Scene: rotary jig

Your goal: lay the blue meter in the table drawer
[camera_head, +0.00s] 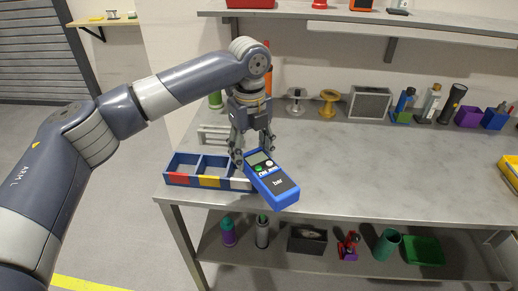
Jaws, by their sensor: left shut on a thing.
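The blue meter (283,190) has a grey screen, a green button and the word "bar" on its face. My left gripper (254,153) points down and is shut on the upper end of the meter. The meter is tilted, its lower end towards the front edge of the table (390,175). It overlaps the right end of the divided blue tray in the picture; I cannot tell how high it is above the tabletop. I see no drawer standing open in the table. My right gripper is not in view.
The divided blue tray (196,181) with red, yellow and white labels stands at the table's front left. Spools, a grey box (369,103), bottles and a torch (453,103) line the back. A lower shelf (340,262) holds several items. The tabletop's middle right is clear.

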